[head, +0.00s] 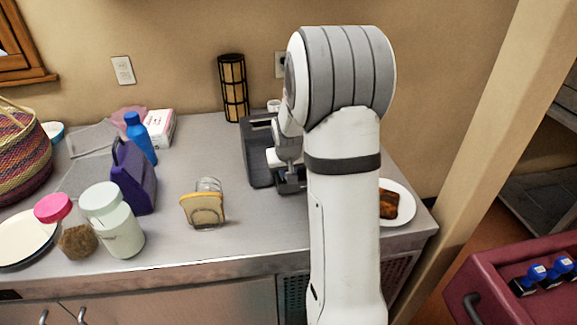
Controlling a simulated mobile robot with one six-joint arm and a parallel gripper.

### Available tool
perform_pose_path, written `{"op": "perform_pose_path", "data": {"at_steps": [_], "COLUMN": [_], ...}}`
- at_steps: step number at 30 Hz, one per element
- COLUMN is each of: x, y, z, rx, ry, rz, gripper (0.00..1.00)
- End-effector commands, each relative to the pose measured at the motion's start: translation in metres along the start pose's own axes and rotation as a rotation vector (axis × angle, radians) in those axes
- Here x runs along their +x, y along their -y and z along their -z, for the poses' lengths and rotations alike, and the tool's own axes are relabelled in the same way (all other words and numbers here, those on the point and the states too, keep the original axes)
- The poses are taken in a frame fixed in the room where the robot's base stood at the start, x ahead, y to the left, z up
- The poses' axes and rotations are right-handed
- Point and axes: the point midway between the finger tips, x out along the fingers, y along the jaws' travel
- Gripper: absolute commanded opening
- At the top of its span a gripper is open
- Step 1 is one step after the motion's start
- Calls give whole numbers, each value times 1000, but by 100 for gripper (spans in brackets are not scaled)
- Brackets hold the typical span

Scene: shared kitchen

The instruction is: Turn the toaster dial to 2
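A rack with bread (204,210) stands left of the toaster. A white plate (410,216) with brown toast (388,204) lies at the right. A black-and-tan cylinder (233,88) stands behind.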

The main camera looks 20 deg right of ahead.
Motion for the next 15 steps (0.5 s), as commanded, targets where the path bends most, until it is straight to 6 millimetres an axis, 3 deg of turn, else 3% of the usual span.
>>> {"op": "perform_pose_path", "data": {"at_steps": [15], "x": [0], "y": [-1], "z": [0], "rx": [-125], "ry": [-11], "rz": [49], "gripper": [0]}}
